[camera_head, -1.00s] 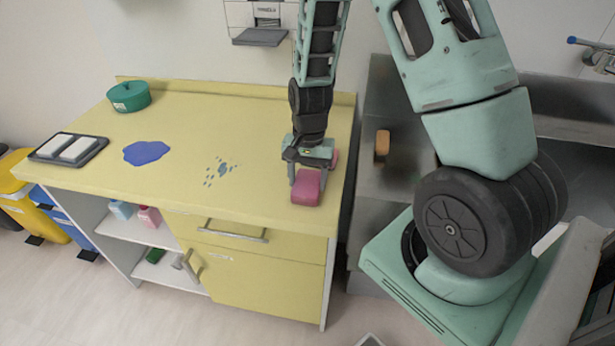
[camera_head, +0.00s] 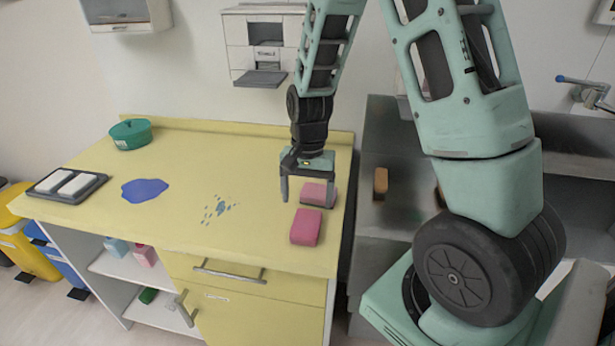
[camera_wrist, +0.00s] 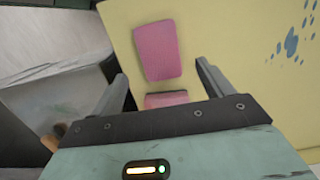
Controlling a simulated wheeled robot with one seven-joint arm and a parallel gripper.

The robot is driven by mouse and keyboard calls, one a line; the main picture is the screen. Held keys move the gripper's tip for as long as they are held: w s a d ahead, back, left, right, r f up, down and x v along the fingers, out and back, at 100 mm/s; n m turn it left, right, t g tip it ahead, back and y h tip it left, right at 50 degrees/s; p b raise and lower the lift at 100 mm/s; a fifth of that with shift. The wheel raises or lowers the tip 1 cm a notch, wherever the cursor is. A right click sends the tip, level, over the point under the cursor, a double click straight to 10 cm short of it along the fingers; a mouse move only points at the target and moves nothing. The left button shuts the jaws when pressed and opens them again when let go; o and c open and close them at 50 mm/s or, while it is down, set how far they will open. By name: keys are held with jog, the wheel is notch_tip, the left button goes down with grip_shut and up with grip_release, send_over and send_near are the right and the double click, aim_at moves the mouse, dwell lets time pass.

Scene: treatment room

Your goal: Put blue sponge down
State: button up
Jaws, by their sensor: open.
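No blue sponge shows; two pink sponges lie on the yellow counter (camera_head: 180,230). The front pink sponge (camera_head: 306,227) lies near the counter's right front; the back pink sponge (camera_head: 320,194) lies just behind it, partly hidden by a finger. Both show in the wrist view, one whole sponge (camera_wrist: 158,50) ahead of the jaws and the other (camera_wrist: 166,99) partly hidden by my gripper's body. My gripper (camera_head: 306,193) is open and empty above the counter, over the back sponge's area, apart from the front one.
A blue puddle (camera_head: 144,190) and blue-grey splatter (camera_head: 219,208) mark the counter. A dark tray (camera_head: 90,188) with white blocks and a green pot (camera_head: 131,134) stand left. A metal sink unit (camera_head: 385,215) with a brown block (camera_head: 380,183) is right.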

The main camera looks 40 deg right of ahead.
notch_tip(320, 180, up, 5)
jog(key=s+a+r+n, duration=0.2)
jog(key=s+a+n, duration=0.15)
jog(key=a, duration=0.35)
jog(key=s+a+r+n, duration=0.2)
jog(key=a+n, duration=0.3)
jog(key=a, duration=0.3)
jog(key=s+a+r+n, duration=0.1)
jog(key=s+a+n, duration=0.7)
jog(key=s, duration=0.5)
jog(key=shift+a+r+n+t+h, duration=0.2)
jog(key=shift+r+n+t+h, duration=0.15)
jog(key=shift+n, duration=0.5)
